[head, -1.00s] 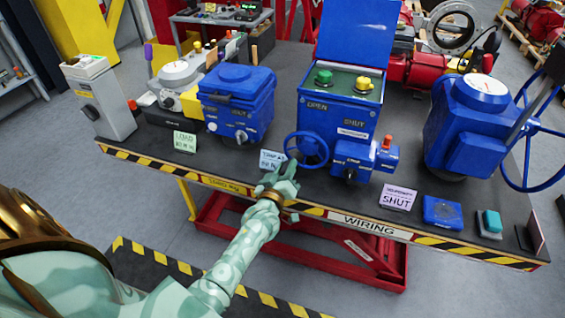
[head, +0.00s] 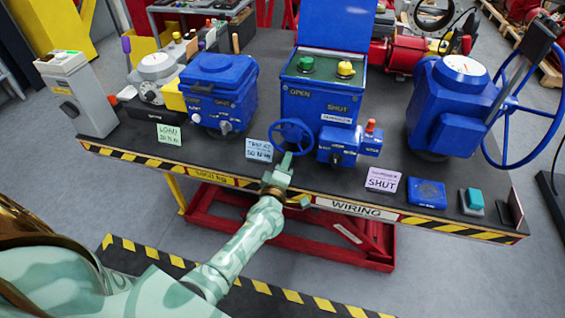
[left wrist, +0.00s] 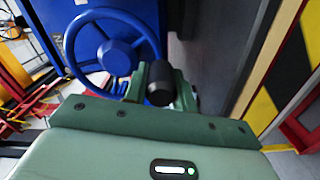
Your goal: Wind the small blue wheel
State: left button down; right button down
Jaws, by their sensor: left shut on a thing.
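The small blue wheel (head: 292,137) is upright on the front of the blue actuator (head: 318,108), near the table's front edge. In the left wrist view the wheel (left wrist: 113,54) fills the upper left, with spokes and a round hub. My left gripper (head: 286,161) is at the wheel's lower rim in the head view. In the left wrist view its green fingers are shut on a dark cylindrical knob (left wrist: 160,85) beside the rim, which looks like the wheel's handle. Its joint to the rim is hidden. My right gripper is not in view.
A second blue box (head: 218,90) stands left of the actuator, and a large blue valve with a big handwheel (head: 526,138) stands right. Cards reading 50 N·m (head: 258,150) and SHUT (head: 383,180) stand near the front edge. A blue pad (head: 426,193) lies at front right.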

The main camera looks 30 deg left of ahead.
pick_arm(q)
jog(key=shift+d+f, duration=0.1)
jog(key=shift+d, duration=0.05)
dwell(0.3)
jog(key=c, duration=1.1)
grip_release()
jog(key=shift+c, duration=0.2)
jog(key=p+v, duration=0.2)
jog(key=v, duration=1.4)
jog(key=shift+s, duration=0.2)
